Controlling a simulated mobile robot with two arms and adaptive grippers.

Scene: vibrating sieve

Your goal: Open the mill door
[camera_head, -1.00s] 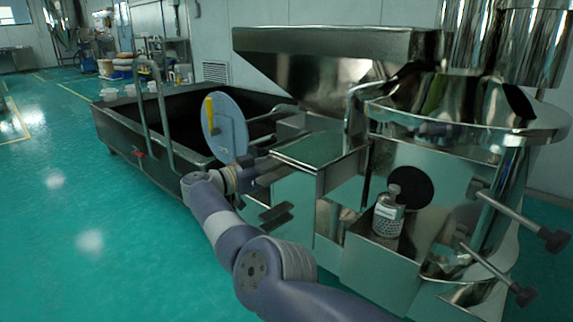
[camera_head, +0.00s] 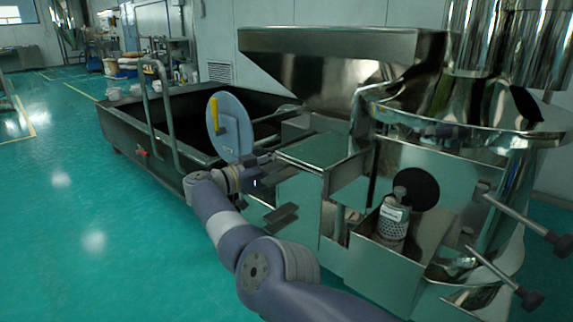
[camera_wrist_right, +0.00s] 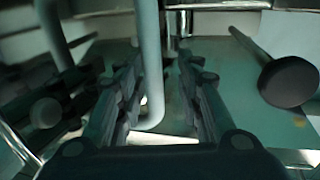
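The mill (camera_head: 440,175) is the shiny steel machine at the right of the head view. A round pale-blue disc with a yellow handle (camera_head: 229,127) stands upright left of it; I cannot tell if it is the mill door. My right arm reaches up from the bottom of the head view, its gripper (camera_head: 264,166) just below and right of the disc, beside a steel box. In the right wrist view the gripper's fingers (camera_wrist_right: 158,95) are apart. A grey bent bar (camera_wrist_right: 150,60) shows between them; I cannot tell how close. The left gripper is out of view.
A dark trough (camera_head: 140,120) with tube rails stands behind and left. A steel hopper (camera_head: 330,60) overhangs the machine. Rods with black knobs (camera_head: 558,244) stick out at right; a knob also shows in the wrist view (camera_wrist_right: 288,82). The green floor at left is clear.

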